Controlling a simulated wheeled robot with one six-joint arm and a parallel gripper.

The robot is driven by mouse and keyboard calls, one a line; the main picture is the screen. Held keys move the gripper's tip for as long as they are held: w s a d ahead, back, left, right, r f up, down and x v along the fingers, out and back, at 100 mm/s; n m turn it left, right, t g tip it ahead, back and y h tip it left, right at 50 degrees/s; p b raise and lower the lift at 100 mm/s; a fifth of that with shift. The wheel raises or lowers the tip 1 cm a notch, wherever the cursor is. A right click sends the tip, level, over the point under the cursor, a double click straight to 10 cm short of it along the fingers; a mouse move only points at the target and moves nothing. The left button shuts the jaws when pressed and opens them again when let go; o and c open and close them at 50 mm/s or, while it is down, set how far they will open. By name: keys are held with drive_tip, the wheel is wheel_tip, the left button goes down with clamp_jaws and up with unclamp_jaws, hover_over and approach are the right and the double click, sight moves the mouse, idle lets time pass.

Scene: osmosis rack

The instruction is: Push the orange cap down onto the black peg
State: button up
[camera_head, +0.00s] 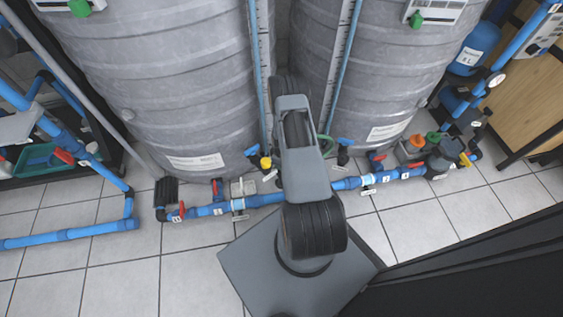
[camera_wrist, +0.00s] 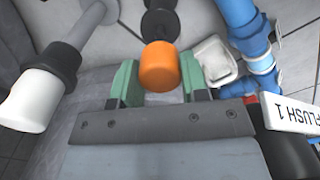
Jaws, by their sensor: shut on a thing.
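The orange cap (camera_wrist: 158,68) sits between the two green fingers of my gripper (camera_wrist: 159,80) in the wrist view. The fingers touch it on both sides and are shut on it. The black peg (camera_wrist: 158,24) shows just beyond the cap, in line with it. The cap hides the peg's near end, so I cannot tell whether they touch or how far the cap is on. In the head view my arm covers the work spot, and neither the cap nor the peg can be made out there.
A white-capped grey pipe (camera_wrist: 45,85) lies left of my gripper in the wrist view. Blue pipe (camera_wrist: 250,40), a white fitting (camera_wrist: 214,62) and a "FLUSH 1" tag (camera_wrist: 300,113) are close on the right. Large grey tanks (camera_head: 165,80) stand behind; tiled floor (camera_head: 90,270) is clear in front.

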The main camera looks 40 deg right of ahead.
drive_tip(key=shift+f+b, duration=1.2)
drive_tip(key=shift+f, duration=0.8)
drive_tip(key=shift+b, duration=0.35)
idle(0.8)
drive_tip(key=shift+f+b, duration=0.4)
drive_tip(key=o, duration=1)
drive_tip(key=shift+c, duration=0.2)
drive_tip(key=shift+r, duration=0.15)
wheel_tip(320, 180, up, 14)
drive_tip(key=p, duration=0.6)
drive_tip(key=shift+s+f, duration=0.1)
drive_tip(key=shift+f, duration=0.1)
